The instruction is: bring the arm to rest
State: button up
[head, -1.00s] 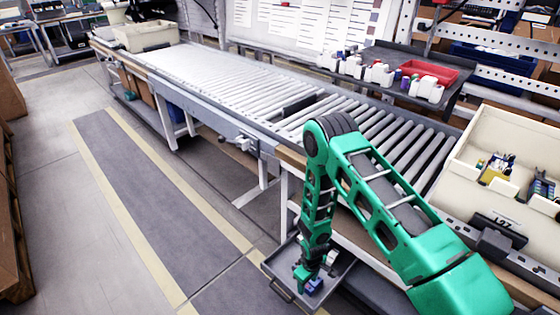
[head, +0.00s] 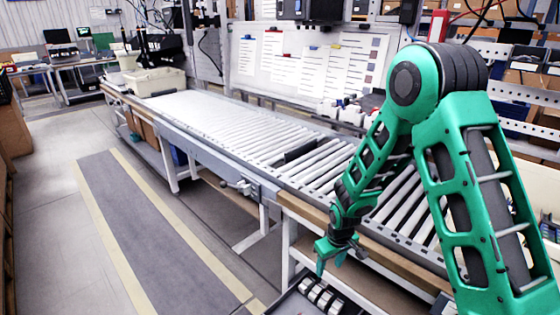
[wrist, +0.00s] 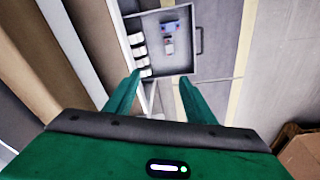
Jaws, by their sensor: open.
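My green arm rises at the right of the head view and bends down at the elbow. My gripper (head: 333,262) hangs over the front edge of the roller conveyor, pointing down, above a grey tray. In the wrist view my gripper (wrist: 160,85) has its two green fingers spread apart with nothing between them. The grey tray (wrist: 208,65) lies below and beyond the fingertips, with a small blue and grey object (wrist: 168,35) in it. The gripper is apart from the tray.
The roller conveyor (head: 225,125) runs from the back left to beneath my arm. A beige bin (head: 157,82) stands at its far end. White cylinders (head: 318,294) sit at the tray's side. The floor lane (head: 130,215) on the left is clear. A cardboard box (wrist: 300,153) shows lower right.

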jog(key=s+d+r+m+t, duration=0.1)
jog(key=s+d+r, duration=0.15)
jog(key=r, duration=0.65)
jog(key=s+d+r+m, duration=0.1)
jog(key=d+r, duration=0.3)
jog(key=r, duration=0.5)
jog(key=s+d+r+m+t, duration=0.1)
jog(key=s+d+r+m, duration=0.15)
jog(key=s+r, duration=0.35)
jog(key=s+d+r+m+t, duration=0.1)
jog(key=s+d+r, duration=0.3)
jog(key=s+r, duration=0.25)
jog(key=s+d+f+m+g, duration=0.1)
jog(key=s+d+m+g, duration=0.1)
jog(key=s+d, duration=0.4)
jog(key=s+d+m+g, duration=0.2)
jog(key=s+d+m, duration=0.2)
jog(key=s, duration=0.7)
jog(key=shift+s+d+f+g, duration=0.15)
jog(key=shift+d+f+g, duration=0.25)
jog(key=shift+d, duration=0.45)
jog(key=shift+w+f, duration=0.2)
jog(key=shift+w, duration=0.45)
